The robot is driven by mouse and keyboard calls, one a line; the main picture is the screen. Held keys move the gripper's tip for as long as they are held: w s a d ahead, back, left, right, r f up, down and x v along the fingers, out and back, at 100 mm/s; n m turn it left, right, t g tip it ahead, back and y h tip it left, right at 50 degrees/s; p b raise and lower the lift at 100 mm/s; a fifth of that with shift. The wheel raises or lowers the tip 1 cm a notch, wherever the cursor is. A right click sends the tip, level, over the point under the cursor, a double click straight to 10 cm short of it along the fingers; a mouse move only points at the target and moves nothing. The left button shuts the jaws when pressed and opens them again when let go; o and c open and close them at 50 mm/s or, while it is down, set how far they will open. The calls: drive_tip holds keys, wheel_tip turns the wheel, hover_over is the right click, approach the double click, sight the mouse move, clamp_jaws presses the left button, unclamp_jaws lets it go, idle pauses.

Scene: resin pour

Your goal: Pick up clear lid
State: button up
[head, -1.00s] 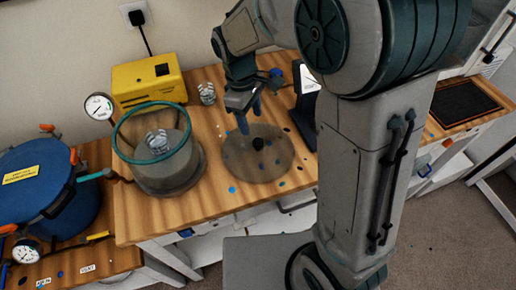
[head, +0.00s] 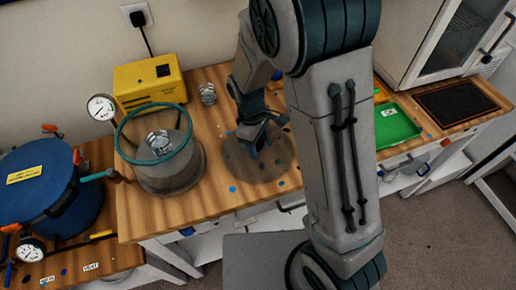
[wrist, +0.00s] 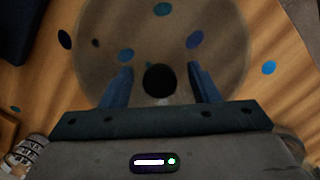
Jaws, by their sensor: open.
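The clear lid (head: 236,163) is a see-through round disc lying flat on the wooden bench. Its dark round knob (wrist: 159,80) shows in the wrist view, between the two blue fingers of my gripper (wrist: 159,88). The fingers are open, one on each side of the knob, with a gap visible on both sides. In the head view my gripper (head: 257,147) is over the lid and hides the knob. I cannot tell the exact height of the fingertips against the knob.
Left of the lid stands a clear chamber (head: 172,175) with a teal ring rim and a coiled item inside. A yellow box (head: 148,84), a gauge (head: 101,107) and a small glass jar (head: 208,94) are nearby. A blue pot (head: 45,200) stands far left, a green tray (head: 396,122) right.

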sight(262, 143)
clamp_jaws()
drive_tip(key=shift+r, duration=0.5)
drive_tip(key=r, duration=0.2)
drive_tip(key=r+b, duration=0.1)
drive_tip(key=shift+s+d+r, duration=0.1)
drive_tip(key=shift+d+r, duration=0.15)
drive_tip(key=shift+d, duration=0.05)
drive_tip(key=s+d+r+b, duration=0.1)
drive_tip(key=s+d+r, duration=0.4)
drive_tip(key=d, duration=0.4)
drive_tip(key=shift+s+d+r, duration=0.3)
drive_tip(key=shift+r, duration=0.45)
drive_tip(key=shift+d, duration=0.1)
